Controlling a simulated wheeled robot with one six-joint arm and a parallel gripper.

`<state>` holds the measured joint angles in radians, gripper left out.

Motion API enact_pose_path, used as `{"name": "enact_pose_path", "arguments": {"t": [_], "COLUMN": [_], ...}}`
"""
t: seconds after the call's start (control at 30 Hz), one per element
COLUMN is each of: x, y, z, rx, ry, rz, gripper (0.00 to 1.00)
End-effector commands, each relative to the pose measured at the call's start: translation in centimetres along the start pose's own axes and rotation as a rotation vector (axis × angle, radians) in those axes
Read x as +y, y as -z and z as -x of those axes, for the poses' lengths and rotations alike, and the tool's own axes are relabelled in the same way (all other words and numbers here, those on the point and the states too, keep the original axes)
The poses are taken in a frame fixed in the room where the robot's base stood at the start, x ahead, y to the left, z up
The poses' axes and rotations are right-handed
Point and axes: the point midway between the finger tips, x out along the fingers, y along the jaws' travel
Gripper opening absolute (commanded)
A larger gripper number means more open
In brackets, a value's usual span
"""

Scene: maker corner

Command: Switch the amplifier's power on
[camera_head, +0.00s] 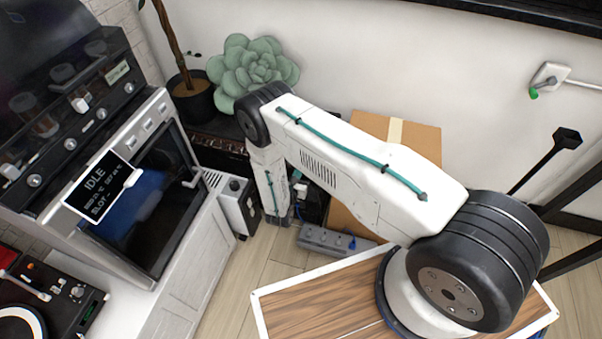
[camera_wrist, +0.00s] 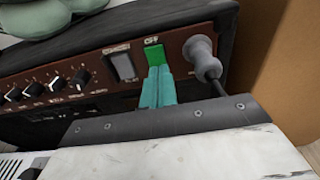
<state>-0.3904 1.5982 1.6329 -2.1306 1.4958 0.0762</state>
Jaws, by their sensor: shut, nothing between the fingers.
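The amplifier is a dark box with a brown front panel (camera_wrist: 90,75) and a row of black knobs in the wrist view. In the head view its dark front (camera_head: 218,142) shows partly behind my arm, below the succulent. A grey rocker (camera_wrist: 123,67) sits on the panel, and a green piece (camera_wrist: 155,55) sits right of it, with a small label above that seems to read OFF. My gripper (camera_wrist: 160,70) has its teal fingers together and empty, tips just below the green piece. I cannot tell whether they touch it. In the head view the fingers are hidden.
A grey plug (camera_wrist: 203,62) with a dark cable sticks out right of the fingers. A cardboard box (camera_head: 420,140) stands to the right. A grey power strip (camera_head: 335,241) lies on the floor in front. A white cabinet (camera_head: 180,270) with an oven stands at left.

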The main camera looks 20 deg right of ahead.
Motion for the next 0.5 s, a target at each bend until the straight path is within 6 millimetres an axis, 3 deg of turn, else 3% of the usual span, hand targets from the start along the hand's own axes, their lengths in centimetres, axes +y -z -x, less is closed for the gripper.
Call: {"name": "enact_pose_path", "arguments": {"t": [0.5], "x": [-0.5], "y": [0.5], "z": [-1.9], "rx": [-0.001], "ry": [0.012], "rz": [-0.007], "gripper": [0.00]}}
